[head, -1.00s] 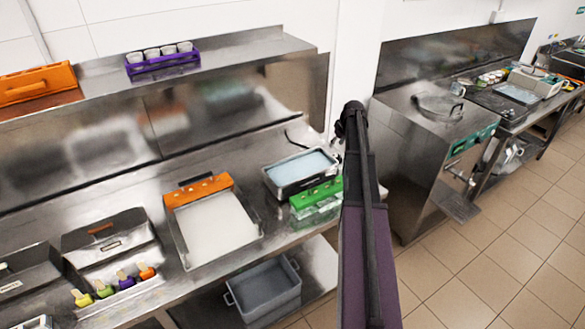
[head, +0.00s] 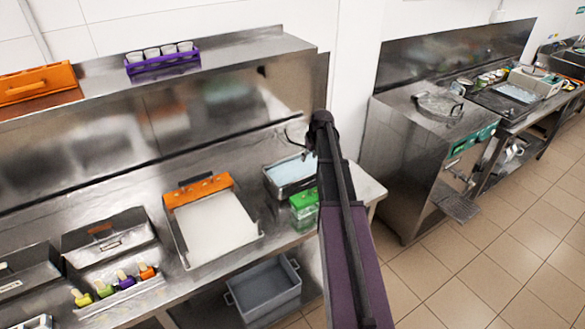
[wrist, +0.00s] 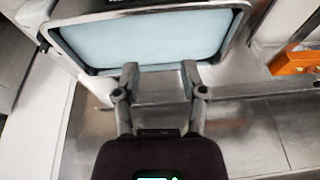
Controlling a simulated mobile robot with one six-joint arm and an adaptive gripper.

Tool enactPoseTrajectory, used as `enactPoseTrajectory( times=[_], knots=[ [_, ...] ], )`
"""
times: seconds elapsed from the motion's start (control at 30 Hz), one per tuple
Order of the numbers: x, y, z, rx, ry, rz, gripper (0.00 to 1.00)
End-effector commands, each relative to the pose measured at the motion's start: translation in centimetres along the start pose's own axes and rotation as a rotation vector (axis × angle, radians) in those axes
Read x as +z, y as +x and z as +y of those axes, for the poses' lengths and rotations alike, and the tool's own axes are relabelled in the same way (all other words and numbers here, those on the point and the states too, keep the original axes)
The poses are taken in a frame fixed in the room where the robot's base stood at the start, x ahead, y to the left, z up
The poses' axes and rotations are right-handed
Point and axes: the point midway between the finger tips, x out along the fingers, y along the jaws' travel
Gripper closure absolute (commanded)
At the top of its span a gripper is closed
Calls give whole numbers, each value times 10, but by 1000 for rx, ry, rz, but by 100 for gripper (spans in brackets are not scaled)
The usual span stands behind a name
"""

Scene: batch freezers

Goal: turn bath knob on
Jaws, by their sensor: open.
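The bath knob cannot be made out in either view.
A second tank with an orange panel (head: 198,190) and white contents stands left of the bath; an orange piece (wrist: 296,62) shows right in the wrist view. A shelf (head: 225,58) runs above the counter. A grey tub (head: 266,291) sits below. Tiled floor is clear at right.

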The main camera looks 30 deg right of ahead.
Motion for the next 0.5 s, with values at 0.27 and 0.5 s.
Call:
enactPoseTrajectory(
  times=[0.27,0.5],
  knots=[
    [11,0,-40,-4,5,-21,46],
    [19,0,-69,-4,9,-40,46]
  ],
)
